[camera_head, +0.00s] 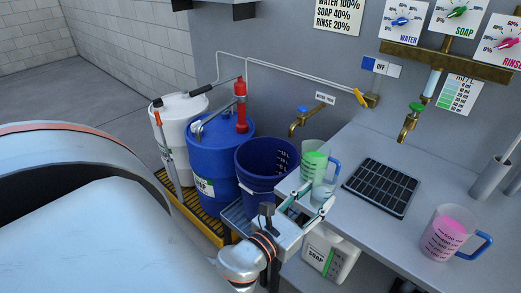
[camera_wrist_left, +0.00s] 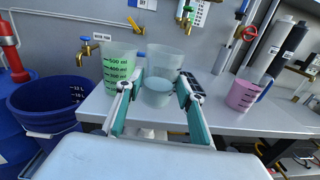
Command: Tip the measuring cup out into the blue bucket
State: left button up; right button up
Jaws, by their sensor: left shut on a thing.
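My left gripper (camera_head: 308,204) reaches over the front left edge of the counter, just right of the blue bucket (camera_head: 262,158). Its fingers are shut on a pale translucent measuring cup (camera_wrist_left: 157,94), which shows between the fingertips in the left wrist view. In the head view the fingers partly cover this cup. I cannot tell its contents or exact tilt. The dark blue bucket, with white level marks, also stands at the left of the left wrist view (camera_wrist_left: 42,112). My right gripper is not in view.
A jug with green contents (camera_wrist_left: 118,68) stands close behind the gripper. A pink-filled jug (camera_head: 448,232) with a blue handle stands at the right. A black drain grate (camera_head: 382,187) lies between. Brass taps (camera_head: 303,120) project from the wall. A blue drum (camera_head: 214,160) flanks the bucket.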

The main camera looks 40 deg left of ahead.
aim_at(262, 163)
jog(key=j, duration=0.9)
jog(key=i+j+u, duration=0.15)
jog(key=j, duration=0.7)
jog(key=k, duration=0.05)
